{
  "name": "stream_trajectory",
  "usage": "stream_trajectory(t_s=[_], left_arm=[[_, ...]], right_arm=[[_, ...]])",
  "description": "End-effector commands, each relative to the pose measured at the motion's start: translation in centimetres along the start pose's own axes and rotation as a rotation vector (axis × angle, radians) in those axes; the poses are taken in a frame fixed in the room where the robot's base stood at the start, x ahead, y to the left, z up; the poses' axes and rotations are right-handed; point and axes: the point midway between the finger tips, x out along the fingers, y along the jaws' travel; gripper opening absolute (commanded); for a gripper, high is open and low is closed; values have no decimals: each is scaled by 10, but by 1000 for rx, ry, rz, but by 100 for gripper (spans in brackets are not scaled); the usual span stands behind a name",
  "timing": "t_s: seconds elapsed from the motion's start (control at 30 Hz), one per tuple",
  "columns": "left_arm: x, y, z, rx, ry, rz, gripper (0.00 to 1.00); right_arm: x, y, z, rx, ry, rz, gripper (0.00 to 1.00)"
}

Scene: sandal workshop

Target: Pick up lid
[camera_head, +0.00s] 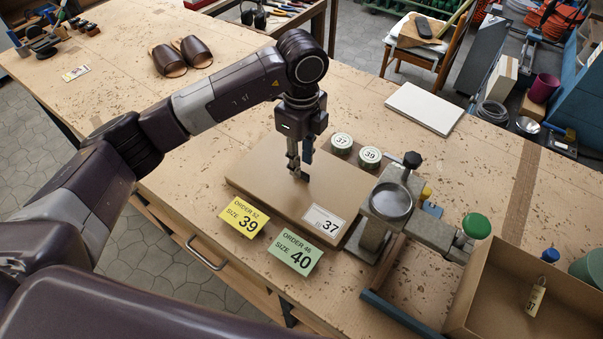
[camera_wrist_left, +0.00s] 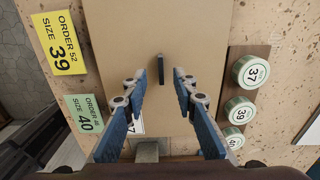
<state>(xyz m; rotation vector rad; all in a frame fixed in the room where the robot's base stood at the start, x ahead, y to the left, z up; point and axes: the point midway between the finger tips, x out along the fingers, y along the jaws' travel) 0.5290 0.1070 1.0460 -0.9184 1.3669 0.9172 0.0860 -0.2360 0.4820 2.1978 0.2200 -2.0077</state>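The lid (camera_head: 258,168) is a flat brown cardboard panel lying on the workbench, with a white "EU 37" label (camera_head: 324,222) on its near right corner. My left gripper (camera_head: 300,172) points down over the lid's middle. In the left wrist view the lid (camera_wrist_left: 205,35) fills the centre, and a small dark upright tab (camera_wrist_left: 162,68) stands on it. The two blue fingers of my left gripper (camera_wrist_left: 160,80) are apart, with the tab between their tips and a gap on each side. The label is partly hidden behind a finger there. My right gripper is not in view.
Yellow "39" (camera_head: 244,219) and green "40" (camera_head: 294,252) cards lie at the lid's near edge. Round tins (camera_head: 342,143) stand behind it. A metal clamp device (camera_head: 392,203) stands close right, and an open cardboard box (camera_head: 480,290) beyond. The bench left of the lid is clear.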

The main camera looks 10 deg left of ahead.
Motion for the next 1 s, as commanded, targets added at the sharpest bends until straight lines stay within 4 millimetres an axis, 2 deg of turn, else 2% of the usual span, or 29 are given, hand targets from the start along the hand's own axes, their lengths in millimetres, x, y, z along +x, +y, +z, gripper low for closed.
stream_trajectory(t_s=[0.03,0.2,0.47,0.7,1.0], left_arm=[[3,2,0,0,1,5,26],[24,1,0,-2,1,1,26],[29,0,0,0,0,-1,26],[28,0,0,0,0,-1,1],[28,0,0,0,0,-1,0]], right_arm=[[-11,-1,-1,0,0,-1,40],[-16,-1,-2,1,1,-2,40],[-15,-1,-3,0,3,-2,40],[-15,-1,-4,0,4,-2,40],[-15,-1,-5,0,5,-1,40]])
